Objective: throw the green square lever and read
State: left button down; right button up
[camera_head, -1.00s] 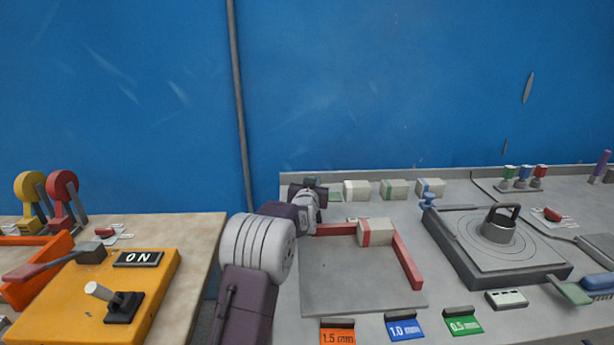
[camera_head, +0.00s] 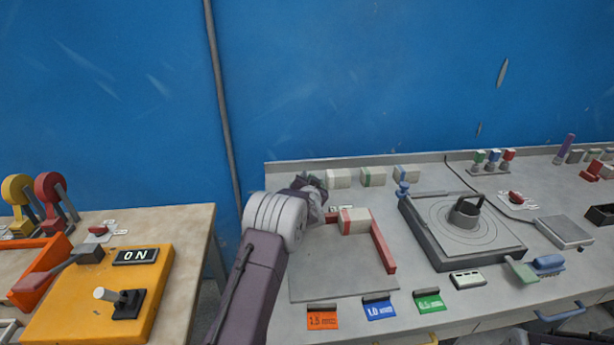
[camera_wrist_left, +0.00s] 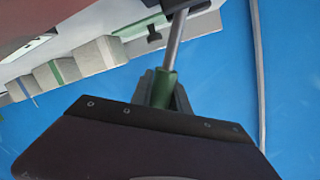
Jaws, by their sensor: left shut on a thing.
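In the left wrist view my left gripper (camera_wrist_left: 163,95) is shut on the green grip (camera_wrist_left: 166,88) of a lever. A bit of green (camera_wrist_left: 150,3) shows by that base. In the head view my left gripper (camera_head: 314,188) is at the back left of the grey bench, and its own wrist hides the lever and fingertips.
Pale blocks (camera_head: 374,177) with coloured bands stand along the back of the bench (camera_head: 440,302). A red-sided frame (camera_head: 383,248) holds a red-banded block (camera_head: 355,221). A turntable unit (camera_head: 462,238) stands to the right. An orange box (camera_head: 60,310) with an ON plate (camera_head: 136,256) is at left.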

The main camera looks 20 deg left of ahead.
pick_arm(q)
jog(key=shift+f, duration=0.15)
jog(key=c, duration=1.3)
grip_release()
jog(key=shift+d, duration=0.1)
jog(key=shift+o, duration=0.2)
jog(key=v, duration=0.9)
